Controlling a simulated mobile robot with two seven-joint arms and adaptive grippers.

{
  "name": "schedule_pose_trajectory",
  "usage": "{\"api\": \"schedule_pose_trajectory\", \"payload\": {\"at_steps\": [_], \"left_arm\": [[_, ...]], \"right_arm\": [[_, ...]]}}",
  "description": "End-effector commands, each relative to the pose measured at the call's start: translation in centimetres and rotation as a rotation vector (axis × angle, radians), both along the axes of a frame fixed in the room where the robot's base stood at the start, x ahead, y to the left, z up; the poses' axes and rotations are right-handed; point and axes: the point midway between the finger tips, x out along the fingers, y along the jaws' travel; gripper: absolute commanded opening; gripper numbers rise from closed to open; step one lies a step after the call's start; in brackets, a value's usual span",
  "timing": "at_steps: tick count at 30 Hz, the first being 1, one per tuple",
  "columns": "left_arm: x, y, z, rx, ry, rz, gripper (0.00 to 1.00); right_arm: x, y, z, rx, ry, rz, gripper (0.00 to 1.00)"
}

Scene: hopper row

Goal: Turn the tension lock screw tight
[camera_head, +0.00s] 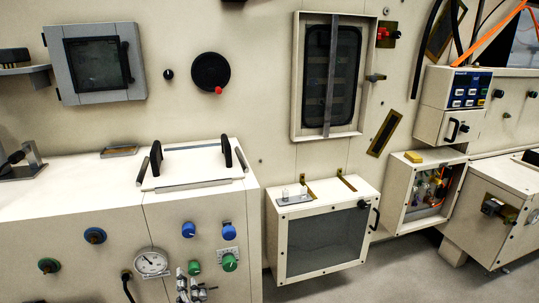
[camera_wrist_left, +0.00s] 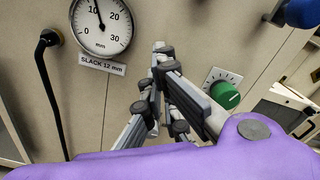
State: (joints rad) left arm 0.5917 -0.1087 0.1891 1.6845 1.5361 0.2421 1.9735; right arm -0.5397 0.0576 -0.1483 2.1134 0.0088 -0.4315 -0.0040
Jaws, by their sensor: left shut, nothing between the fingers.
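My left gripper (camera_head: 188,272) is low in the head view, in front of the cream cabinet's front panel. In the left wrist view its fingers (camera_wrist_left: 164,58) are shut with nothing between them. A green knob on a scale plate (camera_head: 229,263) is to its right, apart from it; it also shows in the left wrist view (camera_wrist_left: 224,94). Another green knob (camera_head: 194,267) is close beside the fingertips in the head view; contact cannot be told. I cannot tell which part is the tension lock screw. A round gauge (camera_head: 151,262) labelled "SLACK 12 mm" is left of the gripper.
Two blue knobs (camera_head: 188,230) and (camera_head: 227,227) sit above on the panel. A black cable (camera_head: 127,287) hangs left of the gauge. A windowed box (camera_head: 276,238) stands to the right. The cabinet's top (camera_head: 80,185) carries a lid with two black handles.

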Motion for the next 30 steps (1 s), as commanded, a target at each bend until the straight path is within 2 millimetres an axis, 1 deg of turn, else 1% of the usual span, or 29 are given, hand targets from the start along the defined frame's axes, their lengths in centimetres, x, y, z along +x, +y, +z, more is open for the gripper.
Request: {"api": "schedule_pose_trajectory", "payload": {"at_steps": [1, 3, 10, 30], "left_arm": [[0.7, 0.2, 0.1, 0.001, -0.001, 0.000, 0.00], [1.5, 0.4, 0.0, 0.000, -0.001, 0.001, 0.00], [3.1, 0.9, 0.0, 0.000, 0.000, 0.001, 0.00], [3.5, 1.3, 0.0, 0.006, -0.001, 0.010, 0.00]], "right_arm": [[0.1, 0.0, 0.1, 0.000, -0.002, 0.000, 0.00], [0.0, 0.0, 0.0, 0.000, 0.000, 0.000, 0.00], [0.0, -0.1, -0.2, -0.002, 0.000, 0.001, 0.00], [-0.1, -0.3, -0.4, -0.005, 0.004, 0.005, 0.00]]}}
